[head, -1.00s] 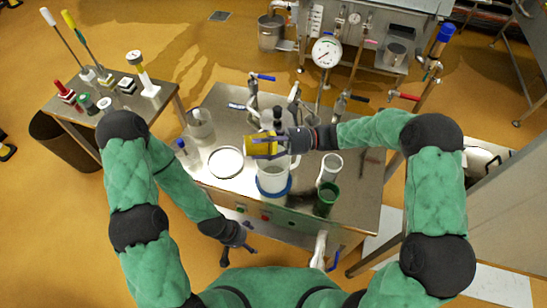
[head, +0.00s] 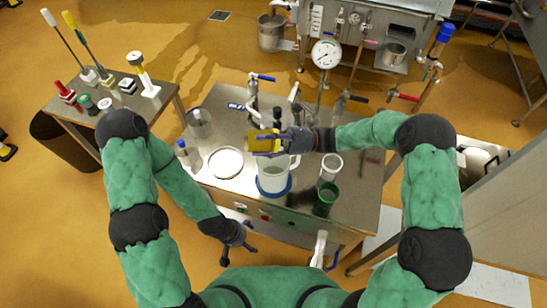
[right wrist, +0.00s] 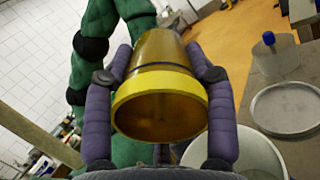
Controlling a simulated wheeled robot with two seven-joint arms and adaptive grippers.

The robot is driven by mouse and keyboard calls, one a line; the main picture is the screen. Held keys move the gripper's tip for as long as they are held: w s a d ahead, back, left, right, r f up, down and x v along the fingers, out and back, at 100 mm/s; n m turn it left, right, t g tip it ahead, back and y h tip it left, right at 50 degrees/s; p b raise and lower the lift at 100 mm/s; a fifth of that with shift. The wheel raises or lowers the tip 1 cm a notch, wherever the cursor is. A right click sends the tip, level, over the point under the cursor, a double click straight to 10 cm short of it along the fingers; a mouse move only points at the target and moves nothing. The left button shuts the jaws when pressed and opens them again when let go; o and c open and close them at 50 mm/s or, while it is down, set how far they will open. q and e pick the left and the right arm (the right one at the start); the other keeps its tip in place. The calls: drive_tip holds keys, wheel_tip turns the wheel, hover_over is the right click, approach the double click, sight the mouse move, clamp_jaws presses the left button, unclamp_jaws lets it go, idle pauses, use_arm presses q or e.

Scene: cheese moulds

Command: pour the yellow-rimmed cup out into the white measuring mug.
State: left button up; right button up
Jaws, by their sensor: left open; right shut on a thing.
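My right gripper (head: 282,142) is shut on the yellow-rimmed cup (head: 262,144), with a finger on each side. The cup lies tipped over, just above and behind the white measuring mug (head: 273,178). In the right wrist view, the cup (right wrist: 160,105) turns its open mouth and yellow rim toward the camera. Its amber inside shows no clear contents and no visible stream. The mug's pale rim (right wrist: 262,143) shows below right of it. The mug stands upright on a blue ring, its handle partly behind the cup. My left gripper (head: 246,247) is open and empty in front of the table.
A round white-rimmed dish (head: 226,162) lies left of the mug. A blue-capped bottle (head: 187,156) and a clear beaker (head: 200,123) stand farther left. A white cup (head: 331,166) and a green cup (head: 326,198) stand to the right. Taps and a gauge (head: 326,53) rise behind.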

drive_tip(key=shift+r, duration=0.25)
idle(0.8)
